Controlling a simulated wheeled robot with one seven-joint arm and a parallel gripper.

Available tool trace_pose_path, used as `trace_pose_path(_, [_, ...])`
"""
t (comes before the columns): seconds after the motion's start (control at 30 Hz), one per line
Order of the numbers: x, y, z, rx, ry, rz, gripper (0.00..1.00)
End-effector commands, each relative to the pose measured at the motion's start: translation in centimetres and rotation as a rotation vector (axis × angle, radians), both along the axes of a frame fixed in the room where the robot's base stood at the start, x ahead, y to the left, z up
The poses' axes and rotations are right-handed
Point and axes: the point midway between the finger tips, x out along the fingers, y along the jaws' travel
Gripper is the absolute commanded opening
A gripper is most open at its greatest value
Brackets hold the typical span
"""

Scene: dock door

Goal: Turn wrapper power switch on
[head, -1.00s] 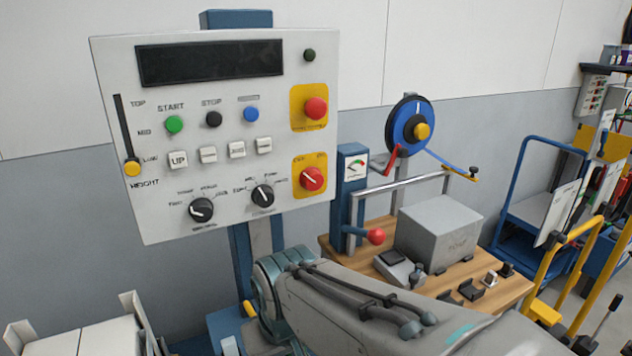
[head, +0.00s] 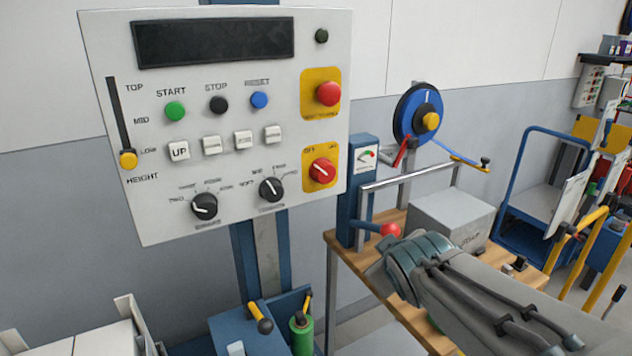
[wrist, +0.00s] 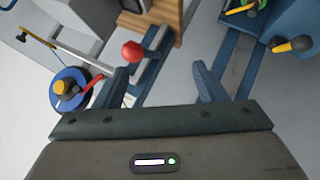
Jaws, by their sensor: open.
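The wrapper control panel (head: 230,150) is a white board on a blue post. Its red rotary power switch (head: 322,170) sits on a yellow plate at the lower right, with OFF and ON lettering above it. The white mark on the knob points to the upper left. The panel's display is dark. In the wrist view my gripper (wrist: 163,82) is open and empty. The switch does not show in the wrist view.
A red emergency button (head: 328,94) is above the switch. A wooden bench (head: 352,268) with a grey box (head: 450,215), a red-knobbed lever (head: 390,230) and a blue reel (head: 405,110) stands to the right. Free space lies in front of the panel.

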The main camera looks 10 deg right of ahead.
Motion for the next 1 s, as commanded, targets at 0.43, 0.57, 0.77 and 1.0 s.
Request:
trace_pose_path(0.43, [4.5,0.6,7.6,-0.602,-0.488,0.529,0.65])
trace_pose_path(0.57, [4.1,2.0,8.6,-0.727,-0.582,0.664,0.65])
trace_pose_path(0.77, [3.4,3.3,9.2,-0.824,-0.659,0.782,0.65])
trace_pose_path(1.0, [4.7,4.1,9.2,-0.838,-0.672,0.807,0.65])
